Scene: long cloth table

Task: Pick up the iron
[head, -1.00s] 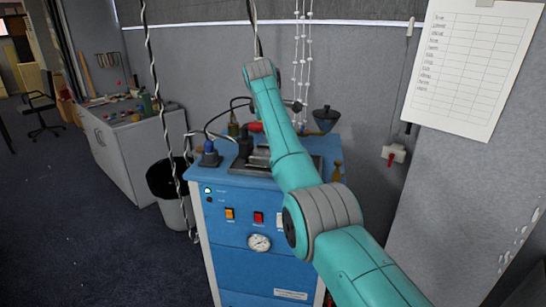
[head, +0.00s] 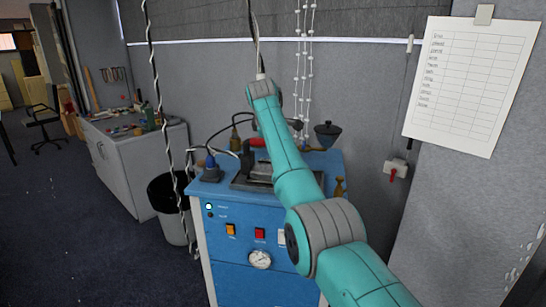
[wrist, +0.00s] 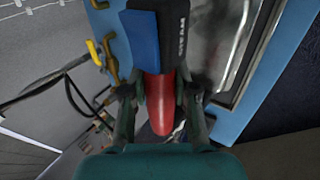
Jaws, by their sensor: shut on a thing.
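The iron has a red handle (head: 258,143) and a dark body (head: 248,160), partly hidden behind my arm in the head view. It is at the metal plate on top of the blue cabinet; I cannot tell whether it touches the plate. In the wrist view the red handle (wrist: 160,108) runs down the middle, below a black part (wrist: 178,35) with white lettering and a blue piece beside it. My gripper (wrist: 160,92) is shut on the handle, one finger on each side. The head view hides the fingers behind my arm.
The blue cabinet (head: 240,215) carries a small blue-topped bottle (head: 210,170), a dark funnel-like thing (head: 327,133) and a brass piece (head: 339,187). Cables loop behind the iron. A twisted cord (head: 160,110) hangs at left. A black-lined bin (head: 168,200) stands beside the cabinet.

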